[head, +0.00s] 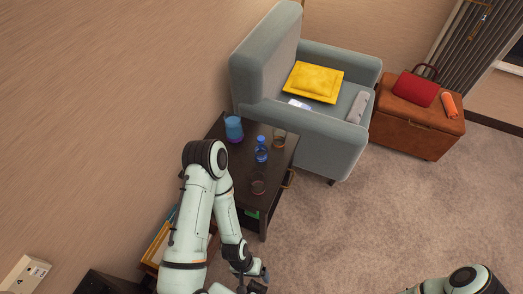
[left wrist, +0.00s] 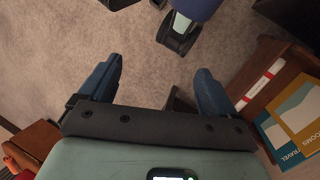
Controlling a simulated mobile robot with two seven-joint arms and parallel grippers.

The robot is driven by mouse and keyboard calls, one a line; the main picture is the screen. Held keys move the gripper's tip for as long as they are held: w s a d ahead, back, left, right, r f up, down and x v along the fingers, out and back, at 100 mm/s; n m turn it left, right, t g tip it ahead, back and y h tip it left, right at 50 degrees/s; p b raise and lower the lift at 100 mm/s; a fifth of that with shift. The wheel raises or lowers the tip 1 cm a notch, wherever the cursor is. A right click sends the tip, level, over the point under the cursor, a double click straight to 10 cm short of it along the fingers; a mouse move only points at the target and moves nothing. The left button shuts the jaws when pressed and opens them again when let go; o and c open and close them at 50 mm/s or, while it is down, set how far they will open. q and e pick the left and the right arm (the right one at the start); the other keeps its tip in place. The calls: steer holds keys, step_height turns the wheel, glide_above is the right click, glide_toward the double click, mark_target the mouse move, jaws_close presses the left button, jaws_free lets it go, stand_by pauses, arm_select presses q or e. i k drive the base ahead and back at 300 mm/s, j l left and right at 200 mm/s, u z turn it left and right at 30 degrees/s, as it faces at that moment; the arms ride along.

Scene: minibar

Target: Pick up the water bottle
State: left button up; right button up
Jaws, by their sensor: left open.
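The water bottle (head: 261,150) is small and blue. My left gripper (head: 252,277) is low in front of the table, well apart from the bottle. The bottle does not show in that view. Part of my right arm shows at the lower right of the head view, but its gripper is out of frame.
A grey armchair (head: 330,140) adjoins the table. Magazines (left wrist: 292,122) sit in a wooden rack beside my left gripper. Carpet (head: 370,225) lies open to the right.

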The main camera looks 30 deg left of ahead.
mark_target(260, 149)
steer(key=i+l, duration=0.25)
steer(key=i+l+u, duration=0.15)
steer(key=l, duration=0.3)
steer(key=i+l, duration=0.3)
steer(key=l+u, duration=0.1)
steer(key=u, duration=1.7)
steer(key=i+l, duration=0.05)
steer(key=l, duration=0.05)
